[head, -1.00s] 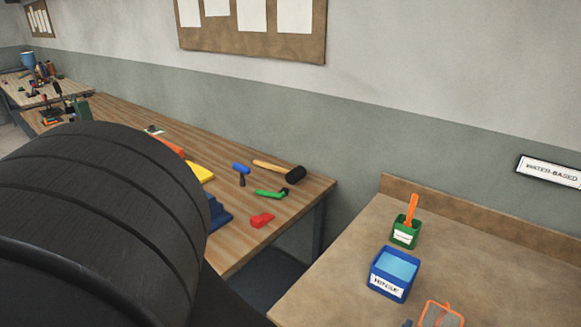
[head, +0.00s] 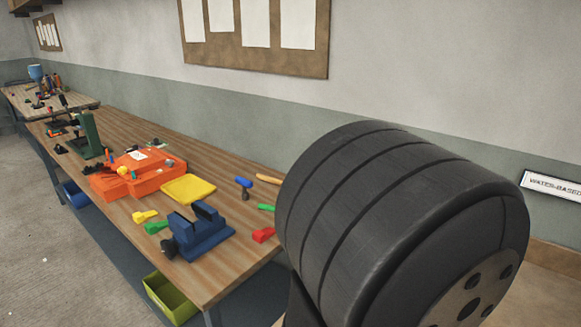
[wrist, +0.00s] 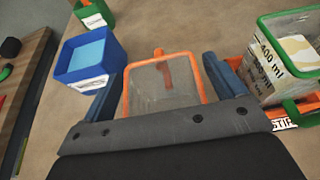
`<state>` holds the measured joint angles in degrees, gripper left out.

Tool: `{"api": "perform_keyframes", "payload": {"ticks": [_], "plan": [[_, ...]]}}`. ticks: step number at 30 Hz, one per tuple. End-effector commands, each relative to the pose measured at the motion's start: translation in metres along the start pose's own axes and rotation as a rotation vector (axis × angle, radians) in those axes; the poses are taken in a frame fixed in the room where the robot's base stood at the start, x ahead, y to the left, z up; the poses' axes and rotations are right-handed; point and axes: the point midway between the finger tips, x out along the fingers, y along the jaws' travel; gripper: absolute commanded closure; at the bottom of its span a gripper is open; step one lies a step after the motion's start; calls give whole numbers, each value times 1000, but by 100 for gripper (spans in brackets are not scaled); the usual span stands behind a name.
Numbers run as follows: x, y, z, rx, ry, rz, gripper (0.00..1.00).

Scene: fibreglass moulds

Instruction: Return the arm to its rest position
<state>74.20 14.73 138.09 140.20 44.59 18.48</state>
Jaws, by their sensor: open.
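My gripper (wrist: 162,92) shows in the wrist view with its two blue fingers spread apart. It is open, and no object is held between the fingers. Beyond and between them is an orange-rimmed clear container (wrist: 163,84) on the brown tabletop; its near part is hidden by my gripper's grey body. In the head view a large black ribbed part of my own arm fills the right side and hides most of the right-hand table. My gripper does not show in that view.
In the wrist view, a blue rinse tub (wrist: 91,57) stands left, a green tub (wrist: 93,14) behind it, and a green-rimmed measuring container (wrist: 288,57) right. In the head view, a wooden bench (head: 225,275) holds a blue vise (head: 200,233), an orange case (head: 135,180) and a yellow tray (head: 188,189).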

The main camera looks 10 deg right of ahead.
Motion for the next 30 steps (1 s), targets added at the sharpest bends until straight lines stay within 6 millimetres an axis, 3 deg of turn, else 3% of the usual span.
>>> {"api": "perform_keyframes", "payload": {"ticks": [2, 15, 30], "plan": [[3, 0, -4, 1, 1, 0, 12], [-15, 0, 38, -4, -4, -1, 12], [-55, -34, 51, 0, -5, -5, 12]]}}
